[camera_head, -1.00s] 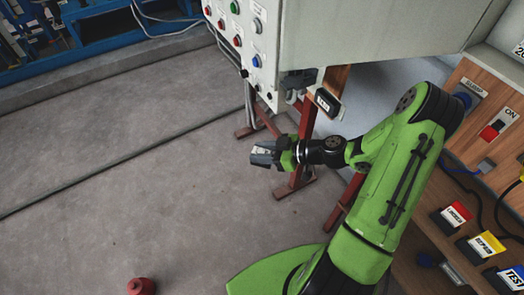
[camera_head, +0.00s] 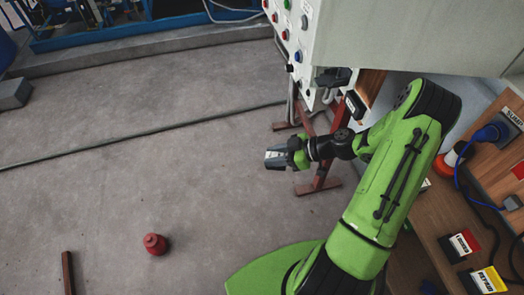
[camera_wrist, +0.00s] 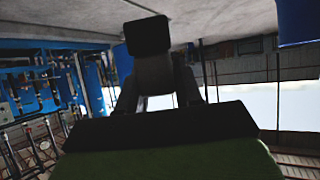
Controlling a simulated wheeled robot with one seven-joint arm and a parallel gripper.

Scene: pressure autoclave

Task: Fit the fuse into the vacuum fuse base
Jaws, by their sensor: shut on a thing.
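My gripper (camera_head: 275,157) is in the middle of the head view, out over the floor and left of the cabinet's red stand. It is shut on a small grey piece, most likely the fuse (camera_wrist: 155,75). In the wrist view this piece is dark grey with a black block-shaped end, held between the two fingers. Its details are too dark to read. I cannot pick out the vacuum fuse base in either view. The gripper is apart from the cabinet and touches nothing else.
A pale control cabinet (camera_head: 400,35) with coloured buttons stands on a red frame (camera_head: 318,172) behind the gripper. A wooden bench (camera_head: 440,215) with labelled boxes and cables is at right. A red object (camera_head: 155,244) stands on the floor. The floor at left is largely clear.

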